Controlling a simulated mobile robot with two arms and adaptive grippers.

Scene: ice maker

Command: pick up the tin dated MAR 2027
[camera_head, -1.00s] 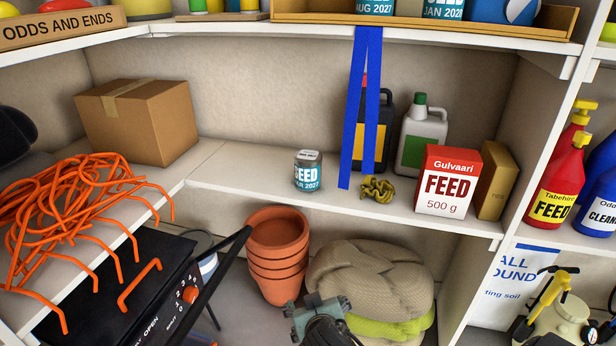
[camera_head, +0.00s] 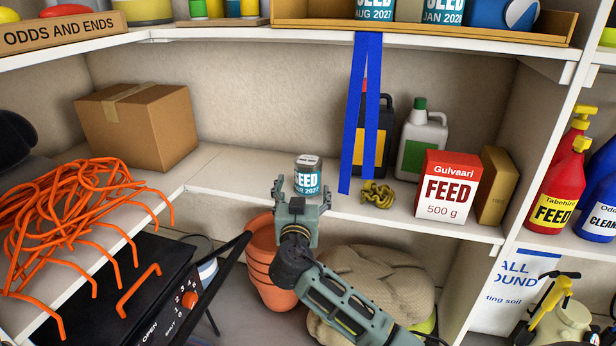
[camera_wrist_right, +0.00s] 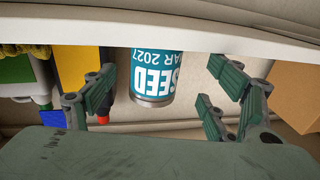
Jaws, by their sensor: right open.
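The tin (camera_head: 308,177) is small, with a grey lid and a teal label reading SEED and a date ending "AR 2027". It stands upright on the middle shelf near its front edge. It shows upside down in the right wrist view (camera_wrist_right: 152,75), with "AR 2027" legible. My right gripper (camera_head: 302,191) is open and empty, just in front of the tin, fingers spread to either side of it in the picture. In the right wrist view the tin appears between the open fingers, not visibly touched. My left gripper is not in view.
Right of the tin, blue straps (camera_head: 361,115) hang over the shelf, by a yellowish coil (camera_head: 377,194). A FEED box (camera_head: 447,186) stands farther right. A cardboard box (camera_head: 138,127) is at left. More SEED tins stand in the upper tray (camera_head: 420,29). Terracotta pots (camera_head: 262,262) are below.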

